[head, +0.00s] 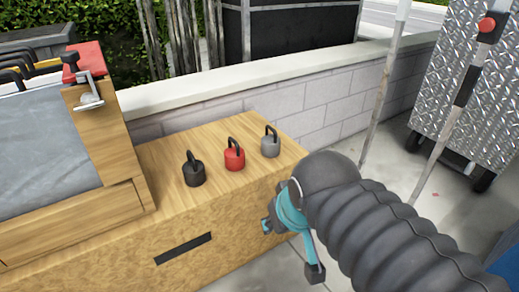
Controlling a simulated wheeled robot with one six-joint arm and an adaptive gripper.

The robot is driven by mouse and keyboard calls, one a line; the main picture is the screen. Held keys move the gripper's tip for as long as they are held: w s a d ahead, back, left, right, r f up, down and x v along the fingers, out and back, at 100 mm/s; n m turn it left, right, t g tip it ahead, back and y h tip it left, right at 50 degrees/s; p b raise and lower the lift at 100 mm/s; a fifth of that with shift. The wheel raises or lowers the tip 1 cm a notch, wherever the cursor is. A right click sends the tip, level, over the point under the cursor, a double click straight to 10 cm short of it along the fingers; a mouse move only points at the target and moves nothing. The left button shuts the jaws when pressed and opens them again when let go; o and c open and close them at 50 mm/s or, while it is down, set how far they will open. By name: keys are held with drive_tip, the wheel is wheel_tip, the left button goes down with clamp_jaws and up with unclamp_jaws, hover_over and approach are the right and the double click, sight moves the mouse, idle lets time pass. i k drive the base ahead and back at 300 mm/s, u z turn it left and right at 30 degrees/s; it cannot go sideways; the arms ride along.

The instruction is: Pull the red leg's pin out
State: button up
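A small red piece (234,156) with a dark loop handle stands upright on the wooden top, between a black one (193,172) and a grey one (270,144) of the same form. I cannot tell whether it is a pin set into the wood. A red block (85,60) sits at the corner of the raised wooden box, above a metal fitting (90,94). My gripper (291,246), teal with dark tips, is in front of the wooden top's right end, apart from the looped pieces. Its fingers are spread, and nothing shows between them.
The wooden cabinet (190,222) has a dark slot in its front. The raised box (112,140) with a grey panel stands on the left. A low block wall (300,108) runs behind. Pale poles (386,85) and a metal-plate cart (470,100) stand right; pavement shows between.

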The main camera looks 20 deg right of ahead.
sight(485, 25)
drive_tip(key=z, duration=1.8)
